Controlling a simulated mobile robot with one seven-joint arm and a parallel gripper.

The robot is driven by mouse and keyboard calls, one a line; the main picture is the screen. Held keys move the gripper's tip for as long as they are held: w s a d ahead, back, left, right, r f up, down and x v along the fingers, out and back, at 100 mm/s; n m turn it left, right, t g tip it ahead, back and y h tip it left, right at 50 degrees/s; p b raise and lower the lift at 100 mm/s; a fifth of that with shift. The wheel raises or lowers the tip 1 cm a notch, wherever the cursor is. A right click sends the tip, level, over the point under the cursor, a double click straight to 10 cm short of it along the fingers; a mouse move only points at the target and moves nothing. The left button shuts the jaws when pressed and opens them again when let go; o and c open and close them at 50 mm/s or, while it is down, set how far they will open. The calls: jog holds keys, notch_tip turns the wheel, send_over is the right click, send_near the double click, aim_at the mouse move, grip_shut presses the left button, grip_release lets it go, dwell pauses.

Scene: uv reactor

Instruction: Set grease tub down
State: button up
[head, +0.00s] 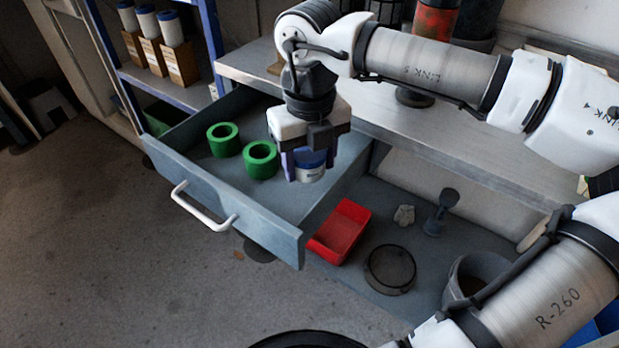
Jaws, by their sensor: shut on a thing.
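The grease tub (311,174) is a small white tub with a blue upper part. My gripper (304,163) points down and is shut on it, with the fingers on both sides of the tub. The tub appears upright, over the right part of an open grey-blue drawer (220,196). I cannot tell whether its base touches the drawer floor. Two green rings (260,160) sit in the drawer, to the left of the tub.
The drawer's white handle (203,207) faces the room. A red bin (340,231), a dark round dish (390,268) and a dark stand (440,212) are on the lower shelf to the right. A workbench top (420,130) lies behind. Shelves with white-and-blue containers (170,28) stand at upper left.

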aim_at(310, 191)
jog(key=shift+f+b, duration=0.4)
jog(key=shift+f, duration=1.65)
jog(key=shift+f, duration=0.2)
jog(key=o, duration=1)
jog(key=shift+r, duration=0.1)
notch_tip(310, 191, up, 12)
jog(key=shift+r+p, duration=0.1)
jog(key=shift+p, duration=1.15)
